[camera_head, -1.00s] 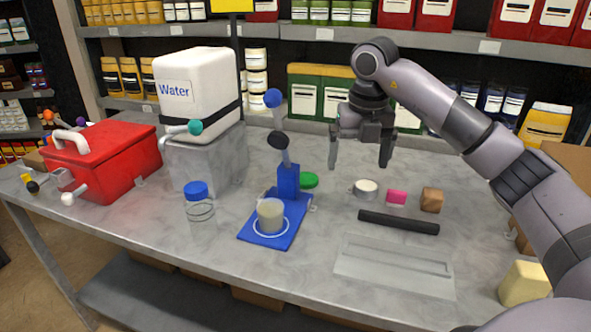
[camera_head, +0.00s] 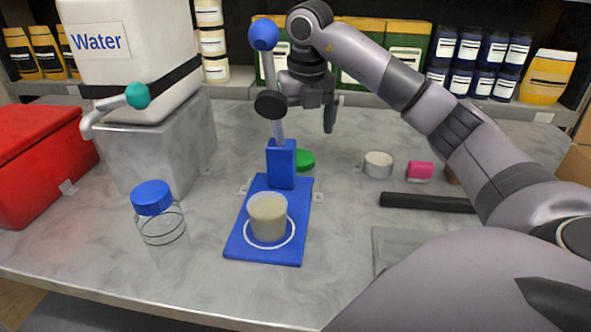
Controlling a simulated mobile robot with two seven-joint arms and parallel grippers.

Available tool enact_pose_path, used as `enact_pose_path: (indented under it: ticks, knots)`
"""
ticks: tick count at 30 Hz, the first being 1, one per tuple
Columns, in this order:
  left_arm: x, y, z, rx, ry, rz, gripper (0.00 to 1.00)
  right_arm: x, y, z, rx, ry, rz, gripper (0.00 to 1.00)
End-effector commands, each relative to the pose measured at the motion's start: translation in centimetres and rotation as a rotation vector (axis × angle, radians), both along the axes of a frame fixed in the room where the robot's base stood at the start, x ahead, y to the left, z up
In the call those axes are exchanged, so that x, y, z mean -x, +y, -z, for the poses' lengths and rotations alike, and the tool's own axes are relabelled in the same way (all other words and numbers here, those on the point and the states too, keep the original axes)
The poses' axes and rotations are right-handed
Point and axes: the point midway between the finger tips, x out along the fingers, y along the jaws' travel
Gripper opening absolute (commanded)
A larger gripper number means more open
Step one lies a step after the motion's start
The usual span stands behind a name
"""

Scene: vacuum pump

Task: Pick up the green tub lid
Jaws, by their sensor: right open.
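The green tub lid (camera_head: 305,160) lies on the grey table behind the blue stand (camera_head: 281,165), which hides its left part. My right gripper (camera_head: 304,128) is open and empty, pointing down above and a little behind the lid, not touching it. One finger shows clearly; the other is mostly hidden behind the stand's lever and black knob. My left gripper is not in view.
A beige tub (camera_head: 268,217) stands on the blue base. A clear jar with a blue cap (camera_head: 152,197) stands left. A white tin (camera_head: 378,164), a pink block (camera_head: 419,171) and a black bar (camera_head: 427,203) lie right. The Water tank (camera_head: 135,55) stands back left.

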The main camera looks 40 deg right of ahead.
Motion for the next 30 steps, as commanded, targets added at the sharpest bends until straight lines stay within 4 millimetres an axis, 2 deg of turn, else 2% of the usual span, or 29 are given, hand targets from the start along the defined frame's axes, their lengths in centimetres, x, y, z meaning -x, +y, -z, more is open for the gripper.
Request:
enact_pose_path:
  ticks: [8, 16, 20, 26, 29, 30]
  knots:
    - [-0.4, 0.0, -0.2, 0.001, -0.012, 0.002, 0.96, -0.4, -0.1, 2.7, -0.001, 0.003, 0.000, 1.00]
    - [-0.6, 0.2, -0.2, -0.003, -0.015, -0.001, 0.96, -1.1, -0.3, 6.5, 0.000, 0.005, -0.001, 1.00]
    - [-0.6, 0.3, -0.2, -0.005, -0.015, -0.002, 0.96, -1.2, -0.4, 7.2, 0.001, 0.001, -0.001, 1.00]
    - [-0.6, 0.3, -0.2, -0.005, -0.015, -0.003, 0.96, -1.3, -0.4, 7.3, 0.001, 0.000, 0.000, 1.00]
    - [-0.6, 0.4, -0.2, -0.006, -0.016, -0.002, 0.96, -1.3, -0.4, 7.3, 0.000, 0.000, 0.000, 0.71]
    - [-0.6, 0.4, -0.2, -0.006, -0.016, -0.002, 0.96, -1.3, -0.4, 7.2, 0.000, 0.000, 0.000, 0.58]
